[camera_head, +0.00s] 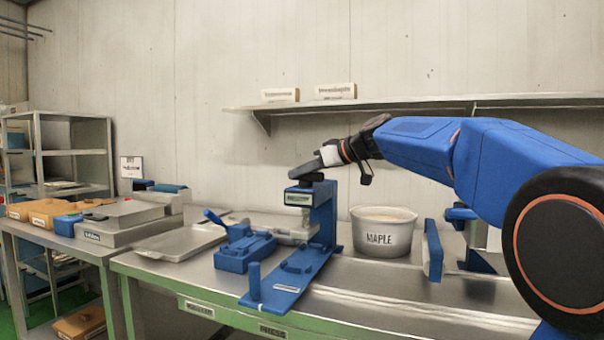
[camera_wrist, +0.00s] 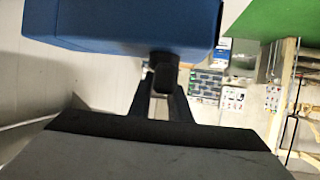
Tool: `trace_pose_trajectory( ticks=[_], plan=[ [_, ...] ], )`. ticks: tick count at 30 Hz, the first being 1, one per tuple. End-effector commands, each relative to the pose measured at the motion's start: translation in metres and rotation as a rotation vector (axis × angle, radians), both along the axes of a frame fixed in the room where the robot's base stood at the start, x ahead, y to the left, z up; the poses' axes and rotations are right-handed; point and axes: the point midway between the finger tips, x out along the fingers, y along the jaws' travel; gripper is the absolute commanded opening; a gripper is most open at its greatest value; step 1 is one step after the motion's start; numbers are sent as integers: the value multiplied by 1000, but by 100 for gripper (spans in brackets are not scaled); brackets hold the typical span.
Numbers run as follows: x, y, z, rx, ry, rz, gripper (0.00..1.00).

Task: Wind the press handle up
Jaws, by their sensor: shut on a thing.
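The blue press (camera_head: 322,215) stands on the steel table, with a label on its head and a long blue base plate reaching toward the front edge. My gripper (camera_head: 312,168) comes in from the right and is at the top of the press head. In the wrist view my gripper (camera_wrist: 166,98) has its two dark fingers shut on the dark press handle (camera_wrist: 164,72), which sticks out from a blue block (camera_wrist: 130,25). In the head view most of the handle is hidden by my gripper, so its angle is hard to tell.
A pale tub marked MAPLE (camera_head: 381,240) stands right of the press, with a blue upright plate (camera_head: 432,250) beyond it. A blue clamp-like fixture (camera_head: 243,250) and a metal tray (camera_head: 182,243) are to the left. A wall shelf (camera_head: 420,104) runs above my arm.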

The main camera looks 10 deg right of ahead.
Motion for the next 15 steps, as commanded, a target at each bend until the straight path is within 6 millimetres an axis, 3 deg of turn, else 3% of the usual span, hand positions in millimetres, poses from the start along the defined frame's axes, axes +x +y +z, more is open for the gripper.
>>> trace_pose_trajectory(
  ticks=[15],
  plan=[
    [-3,2,-1,-1,2,483,0]
  ],
)
